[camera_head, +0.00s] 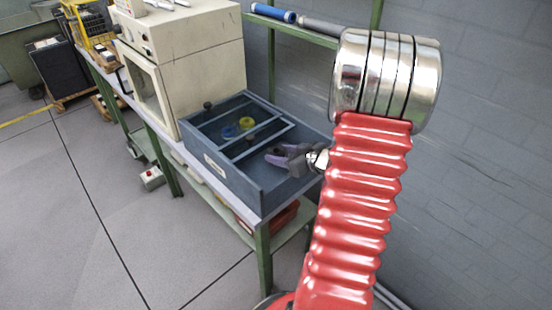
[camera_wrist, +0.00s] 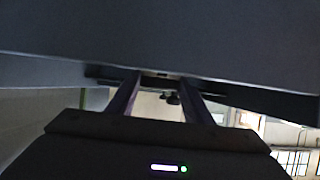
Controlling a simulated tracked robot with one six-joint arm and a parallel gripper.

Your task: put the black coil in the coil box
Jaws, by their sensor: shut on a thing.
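The coil box (camera_head: 228,182) is a blue-grey open box with dividers, on the green-legged table. I cannot tell whether the coil touches the floor of the box. In the wrist view my gripper's two fingers (camera_wrist: 158,88) point toward a large dark surface, and the coil cannot be made out clearly.
A blue coil (camera_head: 229,132) and a yellow coil (camera_head: 247,123) lie in another compartment. A small dark knob-like thing (camera_head: 207,105) is at the box's far left. A cream oven-like machine (camera_head: 190,65) stands close behind the box. A grey wall is at the right.

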